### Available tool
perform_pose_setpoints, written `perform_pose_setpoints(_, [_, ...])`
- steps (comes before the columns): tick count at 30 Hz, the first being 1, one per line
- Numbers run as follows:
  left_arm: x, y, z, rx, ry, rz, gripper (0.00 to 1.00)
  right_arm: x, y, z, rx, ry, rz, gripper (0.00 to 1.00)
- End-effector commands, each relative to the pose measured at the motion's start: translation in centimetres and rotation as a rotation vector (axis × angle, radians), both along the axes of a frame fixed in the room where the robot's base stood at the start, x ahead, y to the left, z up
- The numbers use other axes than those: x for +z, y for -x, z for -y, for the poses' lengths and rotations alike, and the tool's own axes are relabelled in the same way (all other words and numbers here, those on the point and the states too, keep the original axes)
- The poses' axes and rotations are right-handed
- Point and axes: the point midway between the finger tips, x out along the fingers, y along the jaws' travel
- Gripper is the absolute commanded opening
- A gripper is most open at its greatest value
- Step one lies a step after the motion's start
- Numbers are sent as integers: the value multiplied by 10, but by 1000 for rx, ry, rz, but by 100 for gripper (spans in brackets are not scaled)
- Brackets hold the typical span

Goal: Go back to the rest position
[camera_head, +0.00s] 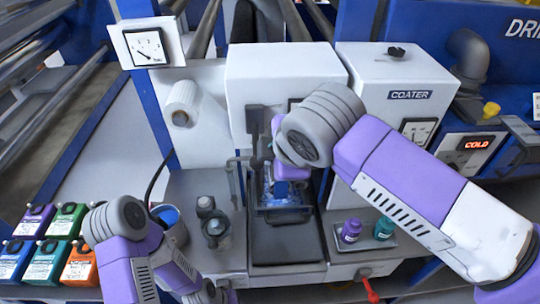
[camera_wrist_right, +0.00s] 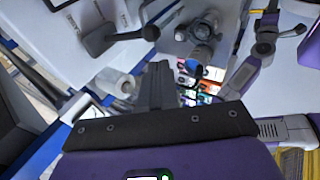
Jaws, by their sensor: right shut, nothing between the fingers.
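My right arm (camera_head: 395,180) comes in from the right in the head view and bends in front of the white coater housing. Its grey joint hides part of the machine, and I cannot make out its fingers clearly there. In the right wrist view my right gripper (camera_wrist_right: 160,72) shows dark fingers close together, shut and empty. My left arm (camera_head: 145,265) is bent low at the lower left of the head view. Its gripper is not clearly seen.
Several coloured containers (camera_head: 50,245) stand at the lower left. A pot with blue liquid (camera_head: 168,216) and grey fittings (camera_head: 214,225) stand by a dark tray (camera_head: 285,240). Purple (camera_head: 351,230) and teal (camera_head: 384,228) bottles stand right of it. A red lever (camera_head: 370,290) juts from the front.

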Motion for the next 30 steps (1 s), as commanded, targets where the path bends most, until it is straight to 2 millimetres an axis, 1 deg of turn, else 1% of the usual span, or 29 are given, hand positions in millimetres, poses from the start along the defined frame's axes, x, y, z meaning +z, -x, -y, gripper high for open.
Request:
perform_pose_setpoints(3, [1, 0, 0, 0, 0, 0, 35, 5, 4, 1, 1, -1, 0, 0])
perform_pose_setpoints(17, [1, 0, 0, 0, 0, 0, 35, 5, 4, 1, 1, -1, 0, 0])
perform_pose_setpoints(20, [1, 0, 0, 0, 0, 0, 35, -1, 0, 0, -5, -6, -11, 0])
perform_pose_setpoints(23, [0, 0, 0, 0, 0, 0, 35, -29, -14, -5, -32, -34, -61, 0])
perform_pose_setpoints(25, [-1, 0, 0, 0, 0, 0, 35, -65, -29, -11, -72, -75, -125, 0])
perform_pose_setpoints(26, [-1, 0, 0, 0, 0, 0, 35, -84, -36, -12, -97, -96, -158, 0])
perform_pose_setpoints(27, [-1, 0, 0, 0, 0, 0, 35, -113, -45, -15, -135, -132, -207, 0])
perform_pose_setpoints(29, [-2, 0, 0, 0, 0, 0, 35, -159, -56, -17, -206, -191, -286, 0])
perform_pose_setpoints(30, [-3, 0, 0, 0, 0, 0, 35, -190, -60, -17, -258, -230, -338, 0])
